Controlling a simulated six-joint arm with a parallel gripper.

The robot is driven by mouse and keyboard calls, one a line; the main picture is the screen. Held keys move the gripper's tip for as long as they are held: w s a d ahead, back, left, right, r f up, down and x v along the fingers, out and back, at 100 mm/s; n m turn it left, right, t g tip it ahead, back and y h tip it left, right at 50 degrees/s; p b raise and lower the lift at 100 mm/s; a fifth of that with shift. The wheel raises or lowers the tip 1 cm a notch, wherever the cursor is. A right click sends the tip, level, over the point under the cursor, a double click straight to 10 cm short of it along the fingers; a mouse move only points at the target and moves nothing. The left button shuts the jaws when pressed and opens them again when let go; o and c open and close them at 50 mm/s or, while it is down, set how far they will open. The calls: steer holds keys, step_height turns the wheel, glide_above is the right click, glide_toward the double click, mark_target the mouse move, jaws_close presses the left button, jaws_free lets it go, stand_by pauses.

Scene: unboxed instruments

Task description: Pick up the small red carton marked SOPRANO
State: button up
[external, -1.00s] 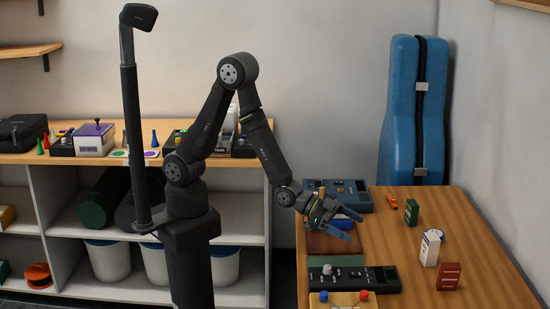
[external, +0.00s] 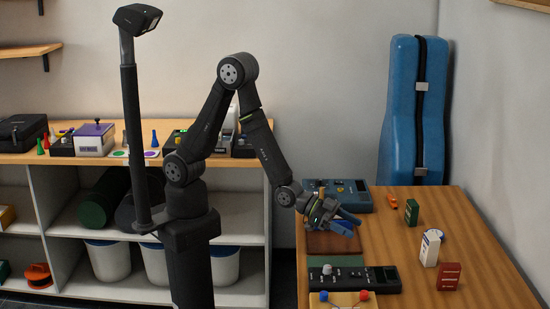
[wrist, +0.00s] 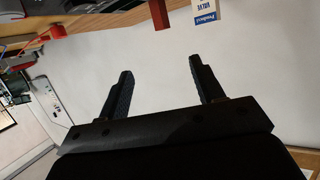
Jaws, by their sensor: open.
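A small dark red carton (external: 448,276) stands upright on the right part of the wooden table in the external view. Its marking is too small to read. In the wrist view a red block shape (wrist: 160,15) shows at the top, beyond the fingertips; I cannot tell if it is the same carton. My gripper (external: 347,224) is open and empty. It hangs over the left part of the table, well to the left of the red carton. In the wrist view its two fingers (wrist: 160,68) are spread, with nothing between them.
A white carton (external: 430,248) stands just behind and left of the red one; a white box with a VALVE label (wrist: 208,14) shows in the wrist view. A green carton (external: 411,211) is farther back.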

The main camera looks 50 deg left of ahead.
steer(key=shift+d, duration=0.15)
steer(key=n+g+y, duration=0.2)
steer(key=g+y, duration=0.1)
steer(key=y, duration=0.4)
glide_toward(449, 264)
steer(key=shift+x, duration=5.65)
steer(key=shift+s, duration=0.1)
